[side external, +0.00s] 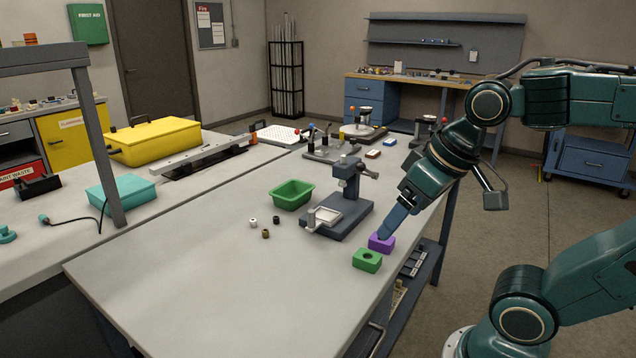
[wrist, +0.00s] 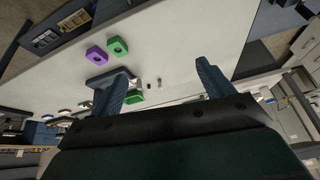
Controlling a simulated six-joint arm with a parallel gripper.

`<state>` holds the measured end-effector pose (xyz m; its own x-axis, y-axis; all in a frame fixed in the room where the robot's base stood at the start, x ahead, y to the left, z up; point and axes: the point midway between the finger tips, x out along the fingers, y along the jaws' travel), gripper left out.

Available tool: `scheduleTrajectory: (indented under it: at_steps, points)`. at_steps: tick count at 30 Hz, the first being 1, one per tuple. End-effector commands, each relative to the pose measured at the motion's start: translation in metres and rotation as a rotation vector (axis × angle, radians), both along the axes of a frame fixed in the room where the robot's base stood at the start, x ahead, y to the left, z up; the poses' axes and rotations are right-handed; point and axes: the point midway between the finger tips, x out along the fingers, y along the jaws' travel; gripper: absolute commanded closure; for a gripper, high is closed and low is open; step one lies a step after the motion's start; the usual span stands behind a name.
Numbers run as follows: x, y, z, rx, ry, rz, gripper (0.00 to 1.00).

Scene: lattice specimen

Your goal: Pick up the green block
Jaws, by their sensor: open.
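The green block (side external: 367,260), with a dark round hole in its top, sits on the light grey table near its right edge. A purple block (side external: 381,243) stands just behind it. My gripper (side external: 390,232) is above and beside the purple block in the side view, with its tips close to it; whether they touch is unclear. In the wrist view the green block (wrist: 117,45) and the purple block (wrist: 97,55) lie beyond the fingers, to the upper left. There my gripper (wrist: 158,75) shows its two fingers spread wide, with neither block between them.
A grey press-like fixture (side external: 345,205) stands left of my gripper, beside an open green bin (side external: 293,194). Several small pegs (side external: 265,233) lie on the table. The table's front left (side external: 190,285) is clear.

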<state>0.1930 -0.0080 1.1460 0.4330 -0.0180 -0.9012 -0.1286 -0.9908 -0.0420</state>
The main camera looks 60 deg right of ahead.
Motion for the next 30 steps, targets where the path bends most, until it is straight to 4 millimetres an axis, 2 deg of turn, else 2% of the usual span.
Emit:
scheduleTrajectory:
  at_steps: [14, 21, 30]
  points:
    - [0.063, -0.05, -0.014, 0.166, 0.17, -0.565, 0.2]
    - [0.092, -0.085, -0.033, 0.239, 0.244, -0.871, 0.2]
    - [0.118, -0.132, -0.067, 0.309, 0.325, -1.237, 0.2]
